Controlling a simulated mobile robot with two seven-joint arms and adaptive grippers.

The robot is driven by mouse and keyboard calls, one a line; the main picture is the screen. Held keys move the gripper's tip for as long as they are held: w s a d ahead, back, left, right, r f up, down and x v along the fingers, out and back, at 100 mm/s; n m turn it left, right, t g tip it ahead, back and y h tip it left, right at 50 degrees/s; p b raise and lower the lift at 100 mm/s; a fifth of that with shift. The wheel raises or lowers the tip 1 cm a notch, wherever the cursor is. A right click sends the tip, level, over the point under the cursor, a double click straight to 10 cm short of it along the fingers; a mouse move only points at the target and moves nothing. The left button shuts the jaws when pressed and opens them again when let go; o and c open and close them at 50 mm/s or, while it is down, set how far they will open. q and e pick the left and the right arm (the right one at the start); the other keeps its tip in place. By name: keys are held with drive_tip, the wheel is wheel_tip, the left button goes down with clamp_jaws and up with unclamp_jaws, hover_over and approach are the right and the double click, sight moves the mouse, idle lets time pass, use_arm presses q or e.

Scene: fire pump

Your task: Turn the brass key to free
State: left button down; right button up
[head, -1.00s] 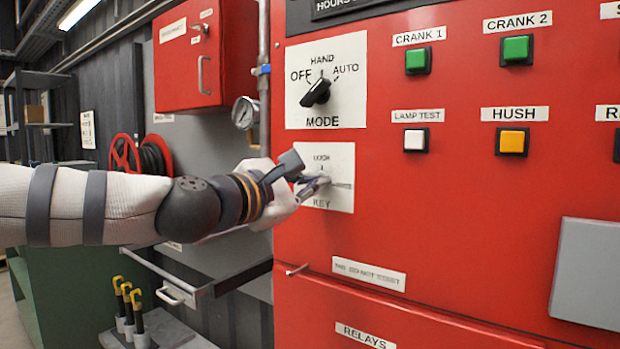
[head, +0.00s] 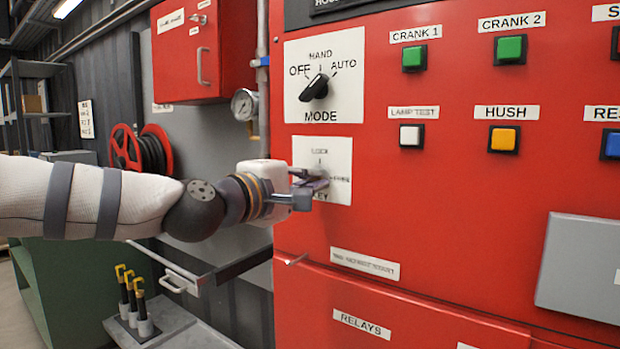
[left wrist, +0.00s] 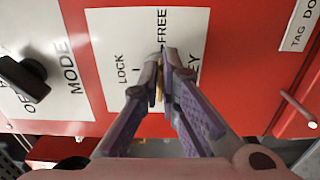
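The white key plate (head: 335,195) with its LOCK and FREE marks is on the red panel, below the mode switch. My left gripper (head: 318,181) reaches it from the left and covers the key in the head view. In the left wrist view the fingers of my left gripper (left wrist: 163,68) are closed together on the plate, with a sliver of the brass key (left wrist: 159,94) between them. The FREE mark lies just beyond the fingertips there, and LOCK is to their left. The fingers hide most of the key, so its exact angle cannot be told. My right gripper is not in view.
The black mode switch (head: 314,88) is just above the key plate. Lit-colour buttons, such as the yellow HUSH button (head: 504,139), sit to the right. A small metal rod (head: 296,259) sticks out below. A grey box (head: 592,275) stands out at lower right.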

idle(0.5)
use_arm(q)
drive_tip(key=c, duration=1.8)
unclamp_jaws()
drive_tip(key=v, duration=1.2)
